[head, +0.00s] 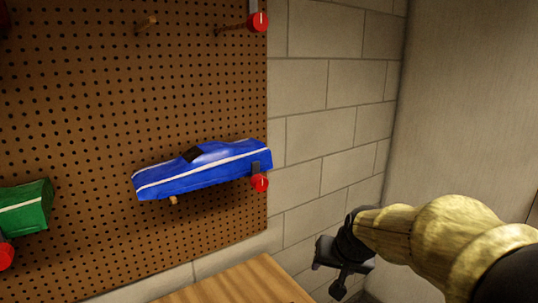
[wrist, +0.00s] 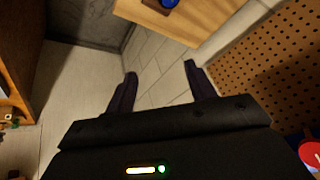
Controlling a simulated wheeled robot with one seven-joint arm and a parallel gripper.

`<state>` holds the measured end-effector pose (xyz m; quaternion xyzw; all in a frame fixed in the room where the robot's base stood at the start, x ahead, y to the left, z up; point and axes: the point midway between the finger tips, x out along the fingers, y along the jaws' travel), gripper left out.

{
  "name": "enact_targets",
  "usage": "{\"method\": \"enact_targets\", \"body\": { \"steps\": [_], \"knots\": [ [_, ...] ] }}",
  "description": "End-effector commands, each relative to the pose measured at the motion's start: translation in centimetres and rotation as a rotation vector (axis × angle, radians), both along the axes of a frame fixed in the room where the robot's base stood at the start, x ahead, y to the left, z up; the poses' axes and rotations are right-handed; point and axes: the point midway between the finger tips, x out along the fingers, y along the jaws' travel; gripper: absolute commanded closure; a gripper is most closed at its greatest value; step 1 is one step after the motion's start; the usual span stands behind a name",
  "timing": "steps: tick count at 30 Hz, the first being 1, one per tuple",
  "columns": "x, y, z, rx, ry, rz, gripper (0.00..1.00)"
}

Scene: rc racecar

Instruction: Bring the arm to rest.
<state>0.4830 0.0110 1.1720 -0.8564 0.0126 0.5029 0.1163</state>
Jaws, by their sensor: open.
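My gripper (head: 328,272) is at the lower right of the head view, at the end of my gold and black arm. It is to the right of the wooden surface and of the pegboard, and it touches nothing that I can see. In the wrist view, the two dark fingers of my gripper (wrist: 160,85) stand apart with nothing between them. A blue car body (head: 205,168) with a white stripe rests on pegs on the pegboard, up and to the left of my gripper.
The brown pegboard (head: 90,100) carries red-ended pegs and, at the left edge, a green car body (head: 25,208). A wooden surface (head: 235,284) is below. A block wall (head: 320,130) stands behind. A blue thing (wrist: 169,3) lies on the wood in the wrist view.

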Motion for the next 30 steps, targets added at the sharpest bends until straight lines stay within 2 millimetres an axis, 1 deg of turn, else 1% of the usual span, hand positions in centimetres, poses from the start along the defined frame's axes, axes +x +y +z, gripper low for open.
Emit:
{"method": "enact_targets", "body": {
  "steps": [1, 2, 3, 5, 6, 9, 12, 15, 30],
  "knots": [
    [-1.9, -0.1, -2.0, -0.028, 0.050, 0.018, 0.45],
    [-3.0, -0.2, -3.1, -0.046, 0.074, 0.032, 0.45],
    [-4.6, -0.4, -4.6, -0.068, 0.108, 0.050, 0.45],
    [-6.9, -0.6, -6.6, -0.098, 0.156, 0.077, 0.45],
    [-8.5, -0.7, -7.8, -0.116, 0.186, 0.097, 0.45],
    [-11.6, -1.0, -9.9, -0.149, 0.243, 0.137, 0.45],
    [-13.3, -1.1, -11.0, -0.165, 0.272, 0.161, 0.45],
    [-13.7, -1.1, -11.3, -0.169, 0.278, 0.168, 0.45],
    [-13.6, -1.1, -11.2, -0.169, 0.277, 0.166, 0.45]
  ]
}}
